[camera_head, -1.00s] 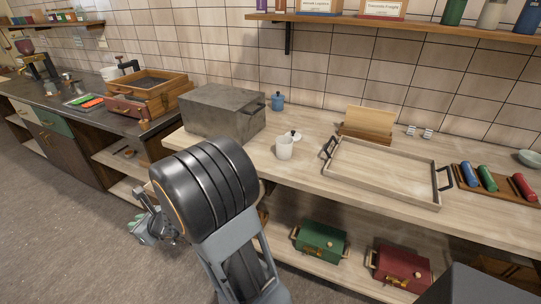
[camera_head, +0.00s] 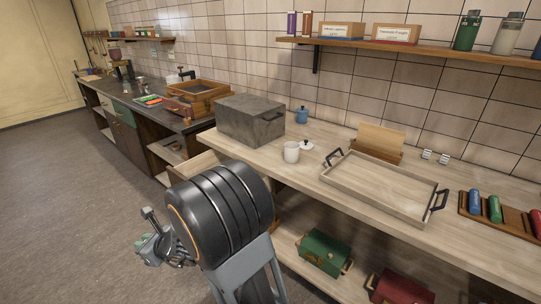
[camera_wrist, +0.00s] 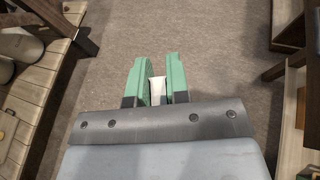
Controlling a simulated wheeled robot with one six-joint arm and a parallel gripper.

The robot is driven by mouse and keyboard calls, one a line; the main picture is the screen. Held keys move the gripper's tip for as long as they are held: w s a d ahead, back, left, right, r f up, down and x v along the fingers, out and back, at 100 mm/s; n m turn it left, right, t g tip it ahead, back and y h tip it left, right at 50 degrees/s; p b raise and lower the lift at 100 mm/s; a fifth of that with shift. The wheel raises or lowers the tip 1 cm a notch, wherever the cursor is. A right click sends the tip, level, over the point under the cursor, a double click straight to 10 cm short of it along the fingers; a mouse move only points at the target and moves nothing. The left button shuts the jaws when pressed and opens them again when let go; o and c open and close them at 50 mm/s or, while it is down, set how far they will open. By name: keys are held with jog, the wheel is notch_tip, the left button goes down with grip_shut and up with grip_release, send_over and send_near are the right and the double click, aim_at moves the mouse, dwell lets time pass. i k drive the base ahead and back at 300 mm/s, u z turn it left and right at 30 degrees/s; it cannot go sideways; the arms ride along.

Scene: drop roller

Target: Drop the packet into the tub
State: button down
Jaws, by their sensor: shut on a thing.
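My gripper (camera_head: 152,245) is out over the floor, left of the counter, beyond my dark arm joint. In the wrist view my gripper (camera_wrist: 158,72) has its green fingers shut on a small white thing, seemingly the packet (camera_wrist: 156,92). Most of the packet is hidden between the fingers, and only bare grey-brown floor shows beyond them. I cannot make out for certain which thing is the tub. Pale rounded vessels (camera_wrist: 22,42) stand on a slatted wooden shelf at the left of the wrist view, partly cut off.
A green case (camera_head: 322,252) sits on the shelf below. An open drawer (camera_head: 196,166) juts out near my arm. Open floor (camera_head: 60,200) lies left.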

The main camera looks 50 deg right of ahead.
aim_at(292, 158)
jog(key=u, duration=0.8)
jog(key=i, duration=0.95)
jog(key=z, duration=2.45)
